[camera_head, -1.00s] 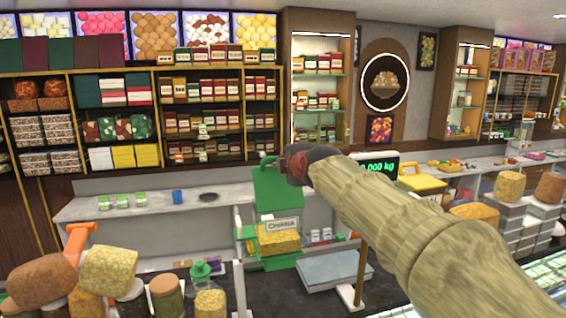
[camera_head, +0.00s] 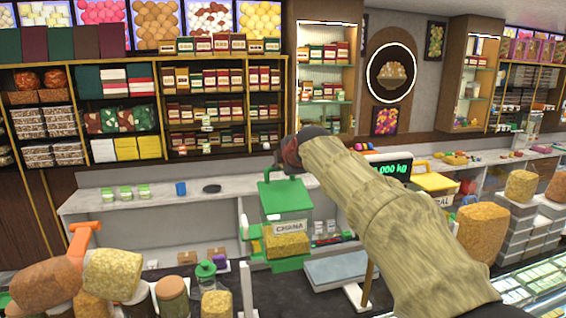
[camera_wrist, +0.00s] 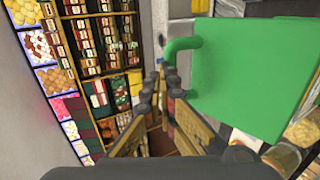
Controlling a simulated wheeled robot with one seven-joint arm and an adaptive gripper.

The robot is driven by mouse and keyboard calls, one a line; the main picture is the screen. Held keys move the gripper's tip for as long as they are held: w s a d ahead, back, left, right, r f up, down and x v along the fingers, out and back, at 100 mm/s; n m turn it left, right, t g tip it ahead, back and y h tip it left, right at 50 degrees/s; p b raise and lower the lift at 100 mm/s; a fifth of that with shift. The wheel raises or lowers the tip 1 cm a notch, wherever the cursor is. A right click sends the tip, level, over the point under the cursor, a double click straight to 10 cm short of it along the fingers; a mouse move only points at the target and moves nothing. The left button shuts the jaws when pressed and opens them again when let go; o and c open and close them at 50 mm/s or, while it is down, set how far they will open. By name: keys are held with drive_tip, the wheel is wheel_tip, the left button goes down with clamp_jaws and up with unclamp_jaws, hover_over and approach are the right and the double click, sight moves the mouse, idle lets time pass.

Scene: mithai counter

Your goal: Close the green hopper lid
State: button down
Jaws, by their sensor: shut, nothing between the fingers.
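The green hopper lid (camera_head: 285,198) stands raised above the hopper with the "CHANA" label (camera_head: 289,227) in the head view. Its bent handle (camera_head: 268,168) sticks up at the top left edge. In the wrist view the lid (camera_wrist: 250,75) fills the right side, and its handle (camera_wrist: 183,46) curves down near my fingers. My gripper (camera_wrist: 160,75) is shut and empty, with its tips right beside the handle; I cannot tell whether they touch. In the head view my gripper (camera_head: 289,157) is just right of the handle, its tips partly hidden.
A jar with a green lid (camera_head: 206,275) and an orange-handled scoop (camera_head: 80,243) stand at left. A white counter (camera_head: 150,203) runs behind.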

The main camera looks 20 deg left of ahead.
sight(280, 170)
drive_tip(key=shift+w+a+f, duration=0.25)
drive_tip(key=shift+w+f, duration=0.2)
drive_tip(key=shift+f, duration=0.05)
drive_tip(key=shift+w+a+f, duration=0.25)
drive_tip(key=shift+w+f, duration=0.15)
drive_tip(key=shift+f, duration=0.05)
drive_tip(key=shift+w+a+f+b, duration=0.2)
drive_tip(key=shift+w+f+b, duration=0.15)
drive_tip(key=shift+f, duration=0.1)
drive_tip(key=shift+w+a+f+b, duration=0.15)
drive_tip(key=shift+w+f+b, duration=0.05)
drive_tip(key=shift+f+b, duration=0.2)
